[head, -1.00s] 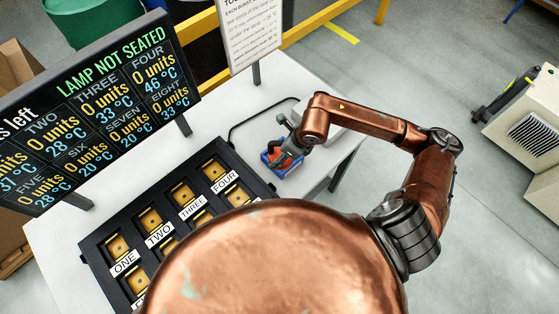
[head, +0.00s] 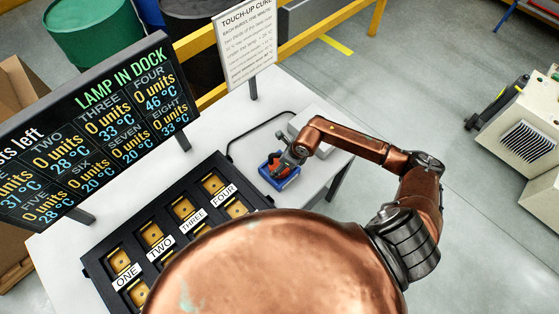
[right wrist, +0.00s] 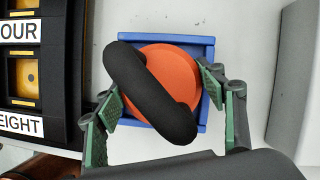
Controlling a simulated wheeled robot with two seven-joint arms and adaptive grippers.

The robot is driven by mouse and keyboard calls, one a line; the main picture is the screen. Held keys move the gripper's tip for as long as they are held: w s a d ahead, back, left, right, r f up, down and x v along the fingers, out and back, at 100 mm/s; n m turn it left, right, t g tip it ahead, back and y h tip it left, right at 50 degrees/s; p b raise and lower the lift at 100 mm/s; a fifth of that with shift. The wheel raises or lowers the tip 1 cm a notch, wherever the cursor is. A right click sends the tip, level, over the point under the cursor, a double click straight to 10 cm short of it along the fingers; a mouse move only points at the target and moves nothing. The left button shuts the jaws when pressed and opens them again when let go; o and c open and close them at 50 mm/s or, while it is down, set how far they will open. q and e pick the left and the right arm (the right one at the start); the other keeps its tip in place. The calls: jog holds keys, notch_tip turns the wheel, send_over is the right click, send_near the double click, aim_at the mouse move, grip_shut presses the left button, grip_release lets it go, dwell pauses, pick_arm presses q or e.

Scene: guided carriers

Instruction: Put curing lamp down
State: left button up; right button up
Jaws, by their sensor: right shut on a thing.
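The curing lamp, an orange round body (right wrist: 180,70) with a thick black handle (right wrist: 150,90), sits inside the blue dock (right wrist: 207,50) in the right wrist view. In the head view the lamp (head: 277,169) shows as a small orange and dark shape in the blue dock (head: 290,182) on the white table. My right gripper (right wrist: 163,95) is shut on the lamp, its green-padded fingers on either side of it. In the head view the gripper (head: 284,162) partly covers the lamp. The display (head: 110,130) reads LAMP IN DOCK. My left gripper is not in view.
A black tray (head: 132,246) with labelled yellow-square stations lies left of the dock. A pale box (head: 309,117) stands behind my right gripper. A sign (head: 246,42) stands at the table's back. A black cable (head: 232,137) runs along the table.

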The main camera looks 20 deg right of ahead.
jog(key=shift+w+a, duration=0.1)
jog(key=o, duration=2.1)
jog(key=shift+r, duration=0.1)
jog(key=shift+s+d+r, duration=0.2)
jog(key=shift+r, duration=0.15)
jog(key=b+v, duration=0.3)
jog(key=v, duration=0.8)
